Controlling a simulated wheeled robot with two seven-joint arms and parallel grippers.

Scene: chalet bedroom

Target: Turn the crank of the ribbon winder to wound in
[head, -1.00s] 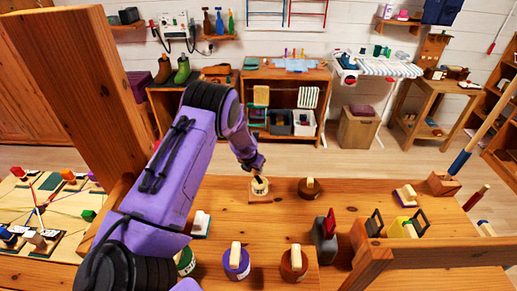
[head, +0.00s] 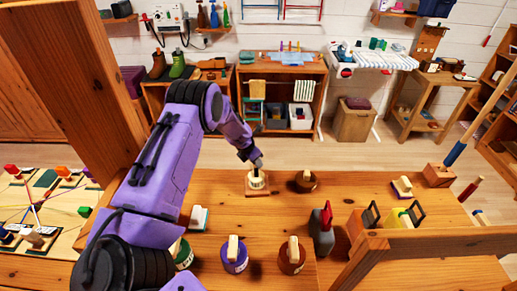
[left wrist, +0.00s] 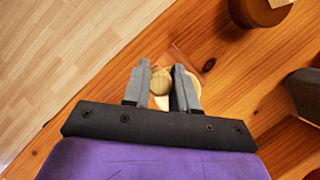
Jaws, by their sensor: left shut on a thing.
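The ribbon winder (head: 257,190) is a small cream drum on a brown wooden base, near the far edge of the wooden table. My left gripper (head: 256,163) reaches down onto its top from the left. In the left wrist view, a round wooden crank knob (left wrist: 160,82) sits between the two grey fingers of my left gripper (left wrist: 165,80), which is shut on it. Part of the winder's pale drum and brown base (left wrist: 180,54) shows beyond the fingers. The crank arm is mostly hidden by the fingers. My right gripper is not in view.
A brown round piece with a pale handle (head: 305,182) stands just right of the winder. Purple (head: 234,258) and brown (head: 292,258) round pieces stand nearer. A grey and red item (head: 323,228) is at right. A wooden post (head: 70,70) rises at left.

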